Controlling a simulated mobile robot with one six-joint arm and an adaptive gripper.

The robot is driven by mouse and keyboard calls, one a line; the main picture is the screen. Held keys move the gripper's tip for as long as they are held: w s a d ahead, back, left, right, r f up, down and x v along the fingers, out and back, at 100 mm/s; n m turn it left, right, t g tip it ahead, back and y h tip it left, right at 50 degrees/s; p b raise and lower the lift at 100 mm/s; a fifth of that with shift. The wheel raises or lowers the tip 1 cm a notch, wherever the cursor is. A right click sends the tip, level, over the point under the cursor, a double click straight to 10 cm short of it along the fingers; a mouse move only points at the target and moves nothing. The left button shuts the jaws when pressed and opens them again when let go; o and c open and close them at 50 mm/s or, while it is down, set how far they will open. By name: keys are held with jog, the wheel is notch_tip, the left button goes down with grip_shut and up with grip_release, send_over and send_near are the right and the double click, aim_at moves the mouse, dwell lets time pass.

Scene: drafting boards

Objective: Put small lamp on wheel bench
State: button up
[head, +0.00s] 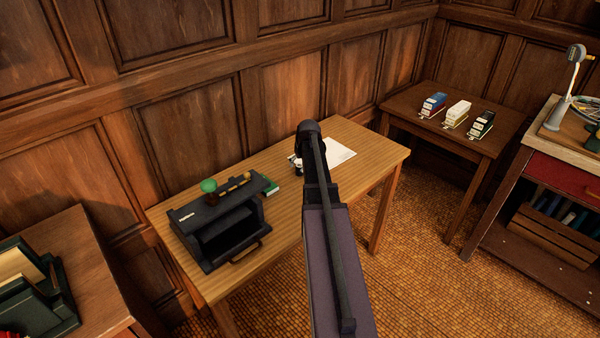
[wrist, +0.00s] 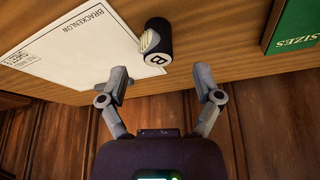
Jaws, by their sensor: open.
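The bench with a spoked wheel (head: 558,146) stands at the far right, cut by the frame edge. My gripper (wrist: 162,78) is open and empty in the wrist view, its fingers apart below a black cylinder marked B (wrist: 157,46). The cylinder lies on the wooden table by a white sheet. In the head view my arm hides the gripper.
The black organizer (head: 222,238) fills the table's left part. A white sheet (head: 339,152) and a green book (head: 270,187) lie on the table. A side table (head: 420,122) holds several small coloured items. A tall white-based lamp (head: 572,85) stands on the bench.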

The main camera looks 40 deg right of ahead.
aim_at(300, 165)
jog(key=shift+f, duration=0.1)
jog(key=shift+b+x, duration=2.35)
jog(key=shift+x, duration=0.1)
jog(key=shift+w+d, duration=0.1)
jog(key=shift+c, duration=0.2)
grip_shut()
